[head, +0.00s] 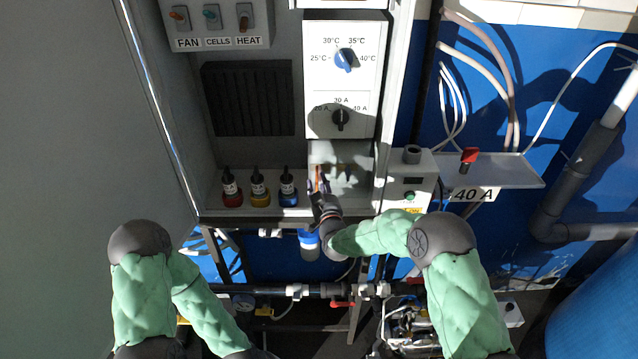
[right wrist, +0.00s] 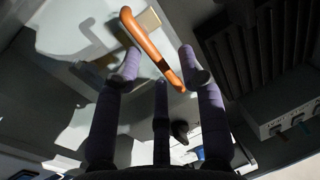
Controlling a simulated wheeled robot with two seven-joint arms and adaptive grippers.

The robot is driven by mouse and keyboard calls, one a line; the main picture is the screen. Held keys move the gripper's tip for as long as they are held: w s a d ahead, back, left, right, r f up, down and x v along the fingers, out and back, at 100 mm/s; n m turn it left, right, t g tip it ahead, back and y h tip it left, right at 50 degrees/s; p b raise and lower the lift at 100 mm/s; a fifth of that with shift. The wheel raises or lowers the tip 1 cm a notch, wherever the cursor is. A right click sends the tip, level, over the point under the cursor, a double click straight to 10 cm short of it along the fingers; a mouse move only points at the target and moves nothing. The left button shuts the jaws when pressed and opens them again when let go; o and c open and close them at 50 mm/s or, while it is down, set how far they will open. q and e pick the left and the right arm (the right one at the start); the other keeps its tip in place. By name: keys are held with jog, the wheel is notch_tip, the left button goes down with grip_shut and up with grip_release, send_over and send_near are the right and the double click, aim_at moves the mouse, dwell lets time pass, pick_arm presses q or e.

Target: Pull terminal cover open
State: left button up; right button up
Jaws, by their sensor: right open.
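The terminal cover (head: 352,158) is a pale grey panel under the white dial panel in the cabinet. It looks closed, but the gripper hides part of its lower left. An orange handle (head: 319,178) stands at its left side. In the right wrist view the orange handle (right wrist: 150,47) runs slantwise, with a pale block at its upper end. My right gripper (head: 320,190) is at the handle. Its purple fingers (right wrist: 160,66) are open, with the handle between or just beyond the tips; contact cannot be told. My left gripper is out of view; only my left arm shows.
Three small bottles, red (head: 231,190), yellow (head: 260,189) and blue (head: 288,188), stand left of the cover. A grey box with a green button (head: 409,196) and a shelf with a red switch (head: 467,158) are right. Pipes (head: 265,290) run below.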

jog(key=shift+w, duration=0.25)
jog(key=shift+c, duration=0.2)
grip_shut()
